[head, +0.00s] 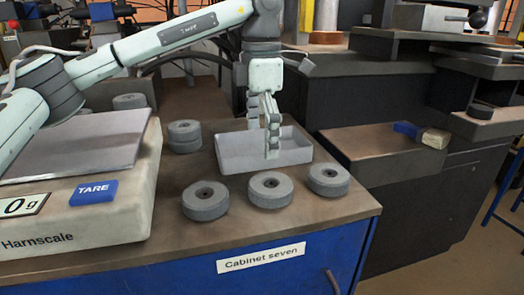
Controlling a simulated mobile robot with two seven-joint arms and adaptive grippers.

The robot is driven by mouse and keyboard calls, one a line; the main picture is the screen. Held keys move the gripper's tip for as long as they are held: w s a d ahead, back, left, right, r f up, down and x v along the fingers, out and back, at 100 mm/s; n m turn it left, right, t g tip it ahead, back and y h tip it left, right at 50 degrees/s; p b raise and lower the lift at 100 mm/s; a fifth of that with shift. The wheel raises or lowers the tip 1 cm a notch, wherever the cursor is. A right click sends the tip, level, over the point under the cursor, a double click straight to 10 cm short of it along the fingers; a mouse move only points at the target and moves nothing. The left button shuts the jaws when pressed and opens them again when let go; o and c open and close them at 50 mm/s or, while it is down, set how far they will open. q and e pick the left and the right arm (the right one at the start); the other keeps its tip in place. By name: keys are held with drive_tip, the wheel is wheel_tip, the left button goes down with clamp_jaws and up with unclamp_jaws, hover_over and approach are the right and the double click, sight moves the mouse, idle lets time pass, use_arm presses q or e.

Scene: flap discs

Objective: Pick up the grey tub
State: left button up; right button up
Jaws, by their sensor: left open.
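The grey tub (232,157) is a shallow, open rectangular tray on the cabinet top, behind a row of grey flap discs. No disc shows inside it. My left gripper (270,150) comes down from above with its fingers over the tub's interior, near the front wall. It is open, with nothing seen between the fingers. The fingers are seen edge-on, and I cannot tell whether they touch the tub. My right gripper is not in view.
Three flap discs stand in front of the tub: left (205,203), middle (270,191) and right (329,181). Stacked discs (184,136) stand to its left. A Harnscale scale (85,215) fills the left side. A blue-handled brush (421,133) lies on the right bench.

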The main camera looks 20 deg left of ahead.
use_arm(q)
drive_tip(key=shift+f, duration=0.4)
drive_tip(key=shift+c, duration=0.5)
drive_tip(key=c, duration=0.9)
drive_tip(key=shift+r, duration=0.1)
